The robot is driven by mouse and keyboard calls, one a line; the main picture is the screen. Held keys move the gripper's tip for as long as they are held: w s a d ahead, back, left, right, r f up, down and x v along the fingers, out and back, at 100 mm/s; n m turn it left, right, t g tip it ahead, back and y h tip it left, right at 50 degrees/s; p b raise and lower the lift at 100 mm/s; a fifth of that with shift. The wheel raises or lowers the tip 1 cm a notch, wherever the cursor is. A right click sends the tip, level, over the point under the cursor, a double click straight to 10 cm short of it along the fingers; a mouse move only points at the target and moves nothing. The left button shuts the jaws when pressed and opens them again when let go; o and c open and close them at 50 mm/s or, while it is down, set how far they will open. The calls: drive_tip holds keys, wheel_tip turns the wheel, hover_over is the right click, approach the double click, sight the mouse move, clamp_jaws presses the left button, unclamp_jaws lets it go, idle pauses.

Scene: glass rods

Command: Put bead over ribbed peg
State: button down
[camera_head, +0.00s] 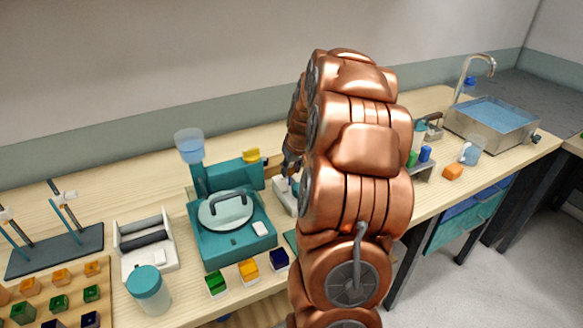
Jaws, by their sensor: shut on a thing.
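My gripper (290,164) is dark grey and small behind the left side of my copper arm. It is above a small pale block-like fixture (284,196) right of the teal machine. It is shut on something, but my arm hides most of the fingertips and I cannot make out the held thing. I cannot pick out the bead or the ribbed peg for certain. At the far left, a dark stand (55,252) carries thin tilted rods with clamps. Whatever lies behind my arm is hidden.
The teal machine (232,240) with a lidded bowl stands left of my arm. A white cradle (146,250), a teal-lidded jar (149,290) and a wooden tray (98,288) of coloured cubes are further left. Loose cubes line the front edge. A sink (490,125) is at right.

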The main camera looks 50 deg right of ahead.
sight(292, 174)
drive_tip(key=shift+f+b, duration=1.05)
drive_tip(key=shift+f, duration=0.85)
drive_tip(key=c, duration=0.8)
unclamp_jaws()
drive_tip(key=shift+r, duration=0.15)
drive_tip(key=v, duration=1.1)
drive_tip(key=shift+s+a+r, duration=0.1)
drive_tip(key=shift+s+r, duration=0.1)
drive_tip(key=shift+r, duration=0.15)
